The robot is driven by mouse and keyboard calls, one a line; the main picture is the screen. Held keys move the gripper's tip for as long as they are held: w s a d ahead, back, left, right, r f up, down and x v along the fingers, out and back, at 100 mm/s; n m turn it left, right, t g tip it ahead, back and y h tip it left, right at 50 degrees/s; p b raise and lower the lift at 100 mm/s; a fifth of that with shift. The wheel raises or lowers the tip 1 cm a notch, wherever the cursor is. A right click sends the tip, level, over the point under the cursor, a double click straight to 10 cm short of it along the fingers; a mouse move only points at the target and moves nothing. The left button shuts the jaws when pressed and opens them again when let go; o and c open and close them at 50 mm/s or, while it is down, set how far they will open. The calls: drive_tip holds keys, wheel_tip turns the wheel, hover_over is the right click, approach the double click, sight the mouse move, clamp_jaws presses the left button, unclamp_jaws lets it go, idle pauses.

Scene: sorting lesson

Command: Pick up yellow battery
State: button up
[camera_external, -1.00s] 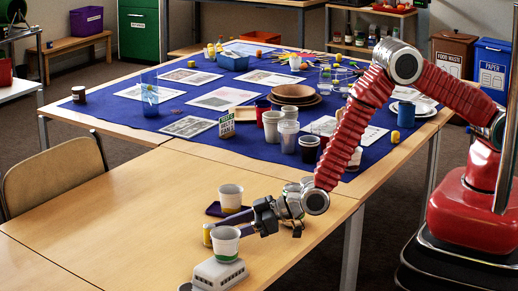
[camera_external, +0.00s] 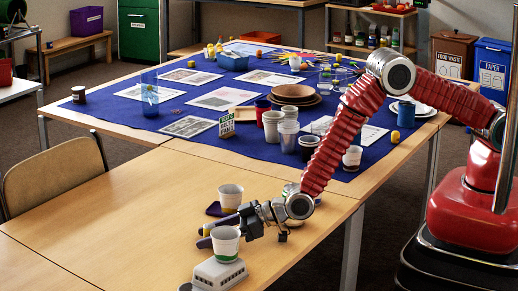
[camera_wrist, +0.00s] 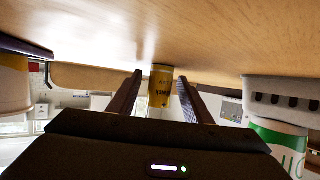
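The yellow battery (camera_wrist: 161,86) stands on the table; in the wrist view, where the table is at the top, it shows between the two fingertips. My gripper (camera_wrist: 160,80) is open, with a small gap on each side of the battery. In the external view my gripper (camera_external: 205,233) is low over the near table, its fingers pointing left between two cups. There the battery is mostly hidden by the fingers and the nearer cup.
A white cup with a green band (camera_external: 225,240) stands on a grey slotted block (camera_external: 218,274), close to the near finger. Another white cup (camera_external: 230,194) stands on a small purple tray (camera_external: 213,209) behind the gripper. The table's left part is clear.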

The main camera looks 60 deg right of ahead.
sight(209, 225)
clamp_jaws()
idle(0.3)
drive_tip(key=shift+r, duration=0.1)
wheel_tip(209, 225, up, 10)
drive_tip(key=shift+f, duration=0.1)
idle(0.6)
idle(0.4)
